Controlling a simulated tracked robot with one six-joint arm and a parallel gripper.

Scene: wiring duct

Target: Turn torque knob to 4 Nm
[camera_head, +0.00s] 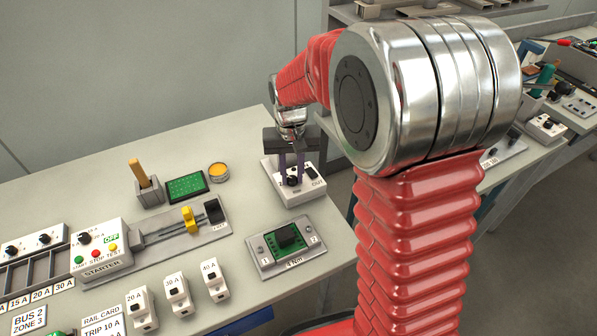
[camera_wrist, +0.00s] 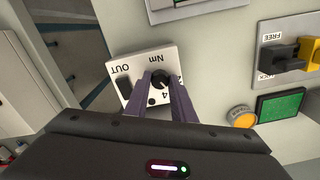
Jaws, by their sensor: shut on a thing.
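The torque knob (camera_wrist: 160,78) is a small black knob on a white box (camera_head: 311,198) marked "Nm", "2", "4" and "OUT". My gripper (camera_head: 291,178) reaches down over the box from above. In the wrist view its two purple fingers (camera_wrist: 159,80) are shut on the knob, one on each side. The fingers hide part of the dial, and I cannot tell which mark the knob points to. The box also carries a black block beside the "OUT" label (camera_wrist: 124,69).
A grey plate labelled "4 Nm" (camera_head: 262,262) with a black block lies in front of the box. To the left are a slider with a yellow handle (camera_head: 189,219), a green board (camera_head: 186,187) and an orange round tin (camera_head: 218,171). The table's right edge is close to the box.

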